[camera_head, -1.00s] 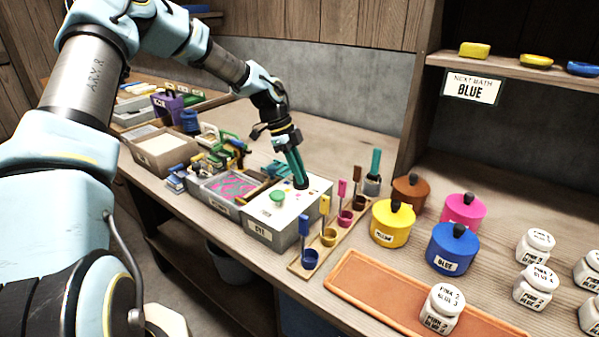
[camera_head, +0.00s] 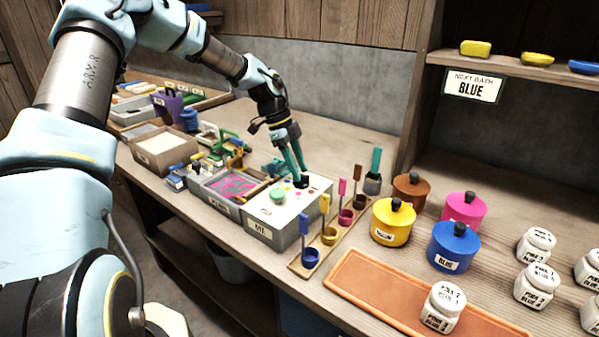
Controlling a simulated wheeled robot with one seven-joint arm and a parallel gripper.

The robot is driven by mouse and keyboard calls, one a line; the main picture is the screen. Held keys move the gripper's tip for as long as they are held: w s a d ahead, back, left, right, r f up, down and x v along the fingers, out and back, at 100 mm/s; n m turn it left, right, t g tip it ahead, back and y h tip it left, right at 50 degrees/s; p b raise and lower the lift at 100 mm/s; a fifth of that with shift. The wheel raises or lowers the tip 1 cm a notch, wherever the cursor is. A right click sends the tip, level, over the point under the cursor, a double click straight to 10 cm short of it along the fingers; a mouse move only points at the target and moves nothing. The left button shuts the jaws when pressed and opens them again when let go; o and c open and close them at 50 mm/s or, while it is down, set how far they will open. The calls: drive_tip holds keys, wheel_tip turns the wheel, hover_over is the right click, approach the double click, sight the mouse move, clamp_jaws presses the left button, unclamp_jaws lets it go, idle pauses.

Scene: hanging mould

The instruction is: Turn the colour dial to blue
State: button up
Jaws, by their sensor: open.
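A grey box with a white top (camera_head: 262,211) stands on the bench, with a green round knob (camera_head: 278,196) and small coloured dots on its top. My gripper (camera_head: 301,178) points down over the far right part of that top, with its two teal fingers apart. A small black piece (camera_head: 302,182) shows at the fingertips. I cannot tell whether it is the dial's knob or the finger pads, nor whether the fingers touch anything. Which colour the dial points to is too small to read.
A wooden strip with small coloured cups and upright tags (camera_head: 330,236) stands right of the box. Yellow (camera_head: 392,226) and blue (camera_head: 453,250) lidded pots are farther right. A tray with pink contents (camera_head: 232,185) adjoins the box on the left. A sign (camera_head: 472,86) reads "NEXT BATH BLUE".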

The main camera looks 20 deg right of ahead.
drive_tip(key=b+v, duration=0.2)
drive_tip(key=v, duration=0.7)
drive_tip(key=shift+a+r, duration=0.15)
drive_tip(key=shift+r, duration=0.1)
drive_tip(key=s+a+f+n+t+y, duration=0.1)
drive_tip(key=s+a+n, duration=0.3)
drive_tip(key=a+n, duration=0.4)
drive_tip(key=s+a+f+n+t+y, duration=0.1)
drive_tip(key=s+a+n+t, duration=0.1)
drive_tip(key=s+a+n, duration=0.3)
drive_tip(key=s+a+f+n+t, duration=0.1)
drive_tip(key=s+a+n, duration=0.4)
drive_tip(key=a+n, duration=0.8)
drive_tip(key=a, duration=0.7)
drive_tip(key=shift+a+f+t+y, duration=0.2)
drive_tip(key=shift+f+t+y, duration=0.05)
drive_tip(key=shift+t+y, duration=0.15)
